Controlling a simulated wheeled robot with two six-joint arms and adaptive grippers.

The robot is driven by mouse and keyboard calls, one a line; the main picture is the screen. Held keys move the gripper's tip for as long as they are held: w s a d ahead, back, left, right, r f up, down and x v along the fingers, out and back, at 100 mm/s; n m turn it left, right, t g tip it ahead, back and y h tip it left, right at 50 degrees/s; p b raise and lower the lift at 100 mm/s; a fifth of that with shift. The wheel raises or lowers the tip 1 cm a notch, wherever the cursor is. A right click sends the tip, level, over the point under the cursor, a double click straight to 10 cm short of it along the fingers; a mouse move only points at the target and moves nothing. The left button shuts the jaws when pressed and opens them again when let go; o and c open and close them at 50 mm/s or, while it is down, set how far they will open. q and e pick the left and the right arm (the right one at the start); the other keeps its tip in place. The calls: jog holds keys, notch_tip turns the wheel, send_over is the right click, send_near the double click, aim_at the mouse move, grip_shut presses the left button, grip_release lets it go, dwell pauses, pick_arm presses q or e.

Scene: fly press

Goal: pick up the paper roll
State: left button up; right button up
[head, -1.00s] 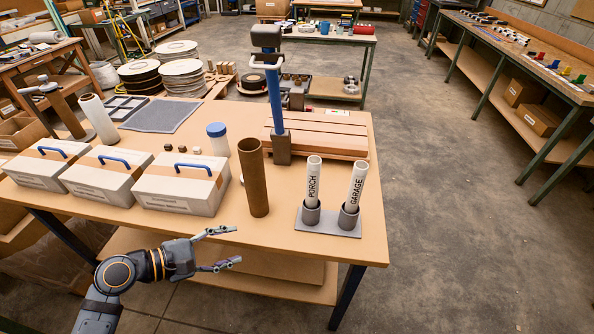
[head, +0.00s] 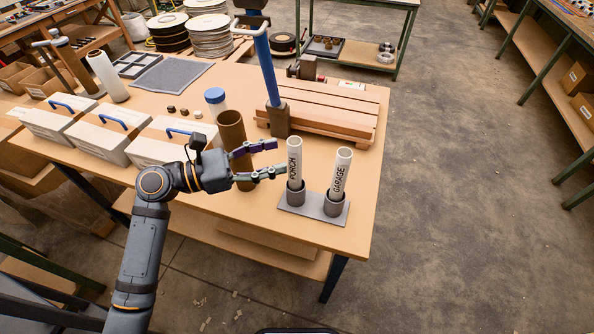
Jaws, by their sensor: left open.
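A white paper roll (head: 107,77) stands upright at the far left of the table, behind the white boxes. Two white rolled tubes also stand upright in grey cups: one marked PORCH (head: 294,160) and one marked GARAGE (head: 340,174). My left gripper (head: 280,157) is open and empty. Its fingers point right, just left of the PORCH tube, and I cannot tell whether they touch it. The gripper hides part of a brown cardboard tube (head: 231,130). My right gripper is not in view.
The grey holder plate (head: 313,206) stands near the table's front right corner. White boxes with blue handles (head: 106,132) line the front left. A blue-lidded jar (head: 215,104), a blue post (head: 266,70) and wooden boards (head: 325,120) stand behind. Bare tabletop (head: 362,170) lies right of the holder.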

aim_at(294, 152)
pick_arm(q)
jog(key=p+x, duration=0.1)
jog(key=x, duration=0.3)
jog(key=shift+w+d, duration=0.15)
jog(key=shift+d, duration=0.2)
jog(key=shift+w+d+f, duration=0.1)
jog(key=shift+d, duration=0.25)
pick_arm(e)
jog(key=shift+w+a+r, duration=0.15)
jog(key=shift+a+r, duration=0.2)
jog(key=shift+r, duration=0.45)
pick_arm(q)
jog(key=shift+a, duration=0.1)
grip_shut()
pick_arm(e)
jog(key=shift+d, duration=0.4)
